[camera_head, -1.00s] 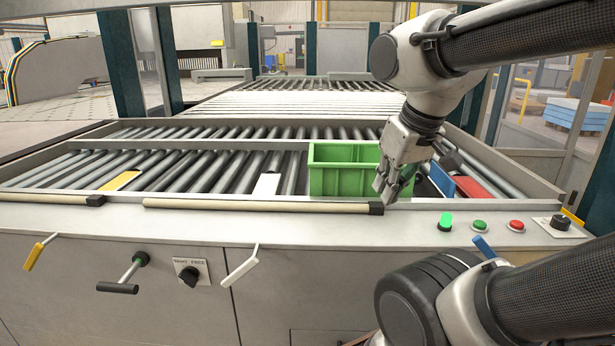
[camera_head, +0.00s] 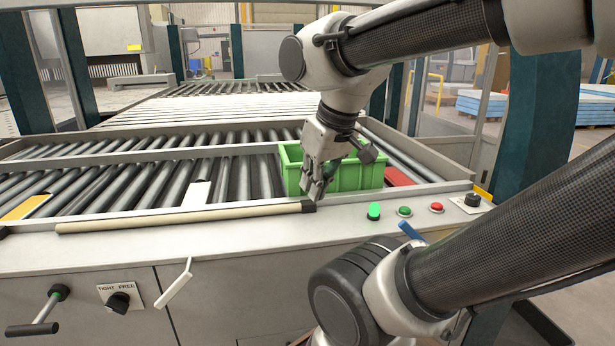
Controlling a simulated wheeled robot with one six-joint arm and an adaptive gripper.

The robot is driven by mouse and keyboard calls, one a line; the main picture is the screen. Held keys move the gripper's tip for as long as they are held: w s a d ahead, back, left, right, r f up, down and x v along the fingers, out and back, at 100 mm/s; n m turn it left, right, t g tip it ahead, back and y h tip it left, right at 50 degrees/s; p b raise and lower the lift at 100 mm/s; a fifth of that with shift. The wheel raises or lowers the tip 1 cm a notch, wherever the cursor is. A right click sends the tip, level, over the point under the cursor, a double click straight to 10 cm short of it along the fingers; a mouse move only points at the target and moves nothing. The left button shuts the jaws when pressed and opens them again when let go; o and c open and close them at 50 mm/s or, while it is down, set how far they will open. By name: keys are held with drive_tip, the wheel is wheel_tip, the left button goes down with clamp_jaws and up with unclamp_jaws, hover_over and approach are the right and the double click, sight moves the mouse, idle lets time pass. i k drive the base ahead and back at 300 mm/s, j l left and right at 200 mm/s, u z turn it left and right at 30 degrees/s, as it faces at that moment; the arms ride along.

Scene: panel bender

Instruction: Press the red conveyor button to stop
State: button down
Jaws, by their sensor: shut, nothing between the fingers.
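The red button (camera_head: 436,208) sits on the front ledge of the conveyor, at the right of a short row. Left of it are a dark green button (camera_head: 404,211) and a taller, bright green lit one (camera_head: 374,211). My gripper (camera_head: 316,196) is shut and empty, pointing down in front of the green crate, near the dark end of the beige bar. It is apart from the red button, well to its left. The conveyor (camera_head: 150,185) has metal rollers. My arm hides part of the crate and of the rollers behind it.
The green crate (camera_head: 350,176) stands on the rollers behind my gripper. A black knob (camera_head: 472,200) is right of the red button. A beige bar (camera_head: 180,219) runs along the ledge. Levers, including a white one (camera_head: 176,284), stick out from the front panel. The air above the buttons looks clear.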

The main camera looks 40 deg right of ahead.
sight(436, 206)
drive_tip(key=z, duration=1.8)
